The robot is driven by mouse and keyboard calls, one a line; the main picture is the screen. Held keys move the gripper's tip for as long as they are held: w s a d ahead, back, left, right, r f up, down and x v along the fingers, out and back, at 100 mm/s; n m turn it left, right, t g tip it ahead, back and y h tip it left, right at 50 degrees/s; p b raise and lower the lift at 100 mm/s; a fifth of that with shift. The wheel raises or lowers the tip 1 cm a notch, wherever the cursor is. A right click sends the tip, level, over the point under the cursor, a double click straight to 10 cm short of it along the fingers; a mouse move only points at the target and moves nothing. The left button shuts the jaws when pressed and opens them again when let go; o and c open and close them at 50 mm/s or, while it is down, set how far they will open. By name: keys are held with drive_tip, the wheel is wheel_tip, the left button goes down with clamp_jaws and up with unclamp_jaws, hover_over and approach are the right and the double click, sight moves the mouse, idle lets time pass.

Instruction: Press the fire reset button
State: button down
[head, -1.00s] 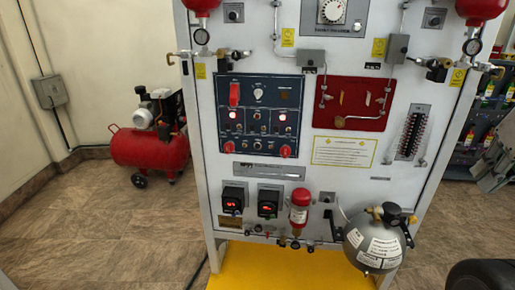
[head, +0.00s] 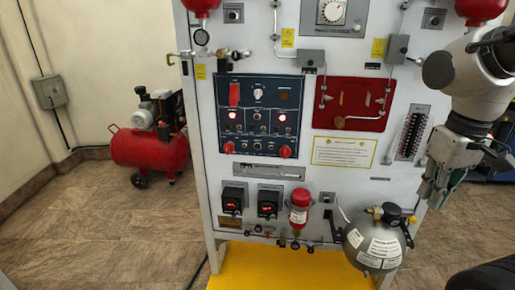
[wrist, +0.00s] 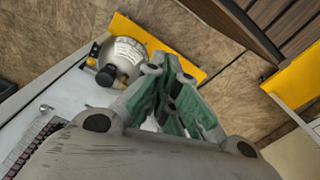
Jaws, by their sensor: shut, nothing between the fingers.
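The trainer panel (head: 330,168) stands upright in the middle of the head view. A dark blue control panel (head: 258,115) on its left half carries a red switch cover, a white knob, lit red indicators and small switches and buttons. The labels are too small to read, so I cannot tell which one is the fire reset button. My gripper (head: 432,200) is shut and empty, pointing down in front of the panel's right edge, well right of the blue panel. In the wrist view my gripper's green fingers (wrist: 182,112) point towards the floor and the yellow base.
A red plate with piping (head: 350,103) and a red-capped cylinder (head: 299,208) also project. A red compressor (head: 150,150) stands at left. The floor in front-left is clear.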

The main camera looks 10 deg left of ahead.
sight(256, 149)
drive_tip(key=w+a+f+n+t+y, duration=0.2)
drive_tip(key=w+a+f+n, duration=0.4)
drive_tip(key=a+f, duration=0.75)
drive_tip(key=w+a+f+n+t+y, duration=0.15)
drive_tip(key=w+a+f+n, duration=0.4)
drive_tip(key=a+f, duration=0.8)
drive_tip(key=w+a+r+t+y, duration=0.25)
drive_tip(key=w+a, duration=0.25)
drive_tip(key=a, duration=0.3)
drive_tip(key=w+a+r+n+t+y, duration=0.2)
drive_tip(key=r+t+y, duration=0.1)
drive_tip(key=r, duration=0.4)
drive_tip(key=w+a+r+n+t+y, duration=0.2)
drive_tip(key=w+r, duration=0.1)
drive_tip(key=r, duration=0.4)
drive_tip(key=shift+w+a+r+t+y, duration=0.2)
drive_tip(key=shift+w+a+t+y, duration=0.05)
drive_tip(key=shift+w+t+y, duration=0.15)
drive_tip(key=shift+w+d, duration=0.15)
drive_tip(key=shift+w, duration=4.2)
drive_tip(key=shift+w, duration=0.15)
drive_tip(key=shift+w, duration=0.25)
